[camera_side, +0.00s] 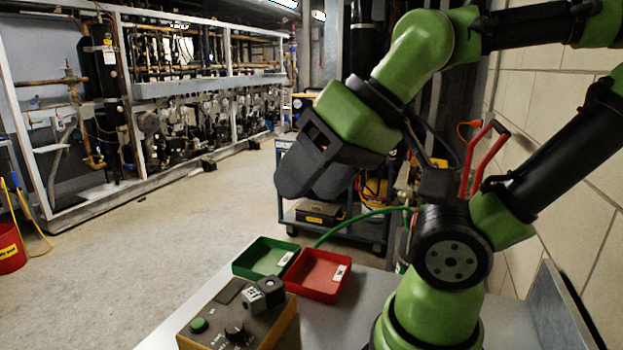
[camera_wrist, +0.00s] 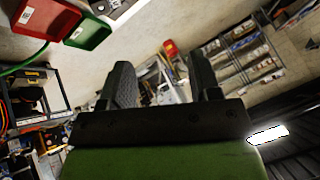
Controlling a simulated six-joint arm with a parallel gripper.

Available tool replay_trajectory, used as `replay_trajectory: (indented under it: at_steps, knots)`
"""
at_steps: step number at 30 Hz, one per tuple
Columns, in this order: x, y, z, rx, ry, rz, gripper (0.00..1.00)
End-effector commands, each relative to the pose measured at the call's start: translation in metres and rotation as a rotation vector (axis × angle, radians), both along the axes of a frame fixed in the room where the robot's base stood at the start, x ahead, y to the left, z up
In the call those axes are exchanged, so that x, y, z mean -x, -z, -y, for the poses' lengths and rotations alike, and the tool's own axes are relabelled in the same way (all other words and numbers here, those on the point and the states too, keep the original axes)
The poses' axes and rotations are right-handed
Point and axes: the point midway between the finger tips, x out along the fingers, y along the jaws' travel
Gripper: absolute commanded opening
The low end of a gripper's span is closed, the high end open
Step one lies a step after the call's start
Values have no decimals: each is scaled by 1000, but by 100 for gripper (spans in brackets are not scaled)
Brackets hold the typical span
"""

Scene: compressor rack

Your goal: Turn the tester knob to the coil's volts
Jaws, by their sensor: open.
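The tester (camera_side: 262,328) is a brown-sided box with a dark top at the bottom of the side view. Its black knob (camera_side: 234,331) stands on the top face beside a green button (camera_side: 198,325). The knob's markings are too small to read. A dark grey block with a pale label, seemingly the coil (camera_side: 264,292), sits at the tester's back edge; its volts cannot be read. My gripper (camera_side: 308,192) is open and empty, up in the air above and behind the tester. The wrist view shows its two fingers (camera_wrist: 164,72) apart with nothing between them.
A green tray (camera_side: 247,268) and a red tray (camera_side: 318,294) stand behind the tester on the grey bench (camera_side: 355,325). A cart (camera_side: 340,228) stands beyond on the floor. A green hose runs behind the trays. The air around the tester is clear.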

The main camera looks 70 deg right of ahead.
Motion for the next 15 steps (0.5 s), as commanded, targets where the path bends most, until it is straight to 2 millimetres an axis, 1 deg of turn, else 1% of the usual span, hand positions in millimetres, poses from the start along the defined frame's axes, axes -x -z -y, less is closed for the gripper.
replay_trajectory:
  at_steps: [5, 8, 11, 14, 15]
  knots:
    - [0, 0, 0, 2, -3, 0, 57]
    - [-5, 1, 0, 27, -33, -13, 57]
    - [-18, 5, 1, 104, -131, -48, 57]
    - [-39, 15, 3, 222, -303, -103, 57]
    - [-49, 21, 3, 274, -387, -126, 57]
